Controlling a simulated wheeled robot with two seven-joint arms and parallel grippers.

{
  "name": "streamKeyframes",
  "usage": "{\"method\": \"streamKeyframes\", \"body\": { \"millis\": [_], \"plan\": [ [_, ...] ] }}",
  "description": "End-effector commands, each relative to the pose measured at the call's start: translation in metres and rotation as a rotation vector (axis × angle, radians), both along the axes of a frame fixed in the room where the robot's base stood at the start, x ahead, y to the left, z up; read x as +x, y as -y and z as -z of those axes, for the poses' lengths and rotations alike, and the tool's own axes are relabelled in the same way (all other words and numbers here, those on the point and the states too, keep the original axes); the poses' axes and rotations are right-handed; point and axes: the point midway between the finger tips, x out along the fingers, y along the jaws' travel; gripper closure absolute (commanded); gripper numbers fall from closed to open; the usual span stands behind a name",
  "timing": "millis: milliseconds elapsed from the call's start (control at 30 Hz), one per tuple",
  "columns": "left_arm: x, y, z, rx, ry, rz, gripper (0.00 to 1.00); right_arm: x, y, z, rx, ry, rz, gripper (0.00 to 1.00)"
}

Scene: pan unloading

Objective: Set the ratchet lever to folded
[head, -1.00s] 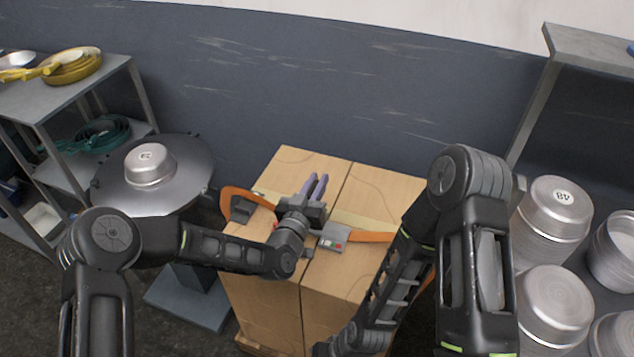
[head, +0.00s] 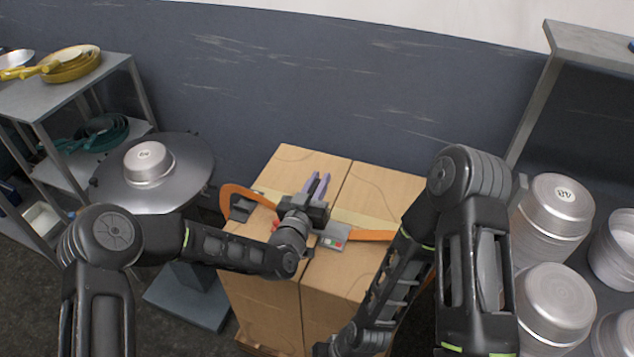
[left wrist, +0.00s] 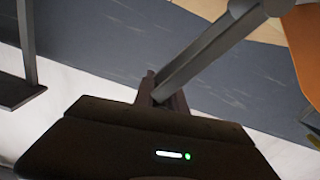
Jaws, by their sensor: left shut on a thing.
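In the left wrist view the fingers (left wrist: 163,88) close on one end of a grey bar, which looks like the ratchet lever (left wrist: 212,45). The bar runs up and right from them, toward the strap. In the head view my gripper mostly hides the lever, so its angle is unclear. My right gripper is out of view.
The boxes (head: 265,300) stand mid-floor before a dark wall. Left are a round metal stand (head: 190,180) with a pan and a shelf (head: 95,80) with yellow and teal pans. Right, stacked metal pots (head: 555,210) stand near my right arm. A dark fitting (head: 240,208) sits by the strap loop.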

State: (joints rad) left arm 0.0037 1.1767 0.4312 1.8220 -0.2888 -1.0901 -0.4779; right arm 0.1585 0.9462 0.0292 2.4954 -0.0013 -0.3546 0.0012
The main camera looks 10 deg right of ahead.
Motion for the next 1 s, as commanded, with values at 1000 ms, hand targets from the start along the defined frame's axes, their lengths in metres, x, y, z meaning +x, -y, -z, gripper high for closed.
{"method": "streamKeyframes", "body": {
  "millis": [1000],
  "plan": [
    [-0.029, 0.045, 0.038, 0.477, 0.303, 0.000, 1.00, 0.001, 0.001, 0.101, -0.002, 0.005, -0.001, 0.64]
  ]
}}
